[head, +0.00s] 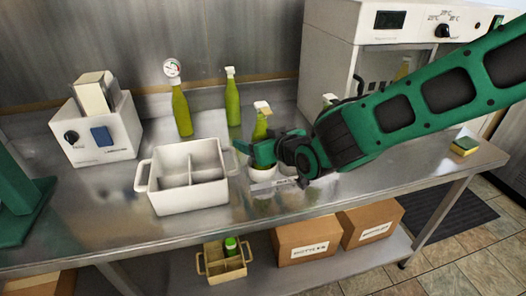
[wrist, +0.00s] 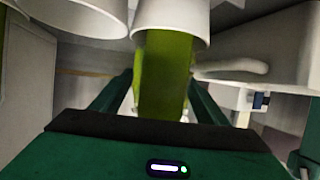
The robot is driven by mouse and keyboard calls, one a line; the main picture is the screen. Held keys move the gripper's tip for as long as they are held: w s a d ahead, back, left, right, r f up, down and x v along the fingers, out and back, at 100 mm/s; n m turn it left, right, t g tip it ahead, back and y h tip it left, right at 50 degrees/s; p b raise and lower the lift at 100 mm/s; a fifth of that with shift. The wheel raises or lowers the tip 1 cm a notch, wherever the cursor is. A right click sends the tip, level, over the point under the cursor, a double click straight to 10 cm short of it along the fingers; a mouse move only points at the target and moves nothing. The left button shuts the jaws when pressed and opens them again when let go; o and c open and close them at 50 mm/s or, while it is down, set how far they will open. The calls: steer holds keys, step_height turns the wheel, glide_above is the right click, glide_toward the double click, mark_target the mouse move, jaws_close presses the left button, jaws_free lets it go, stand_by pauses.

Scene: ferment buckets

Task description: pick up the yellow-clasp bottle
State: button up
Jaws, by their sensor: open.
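The yellow-clasp bottle (head: 260,126) is green with a white top and a yellow patch, and it stands upright just behind my gripper (head: 252,166). Its lower part is hidden by the gripper, and a white cup (head: 262,192) shows below. In the wrist view a green bottle body (wrist: 165,75) lies between my two open fingers, one on each side. A white cup (wrist: 170,22) surrounds one end of that bottle. I cannot tell whether the fingers touch the glass. The clasp is not visible in the wrist view.
A white divided crate (head: 190,206) stands just left of my gripper. Behind are a bottle with a round gauge (head: 181,112) and a white-topped bottle (head: 232,100). Another bottle top (head: 329,99) is partly behind my arm. A white oven-like box (head: 345,50) stands at the back right.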

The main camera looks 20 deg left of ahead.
steer(key=c, duration=1.6)
steer(key=shift+r, duration=0.15)
steer(key=shift+c, duration=0.2)
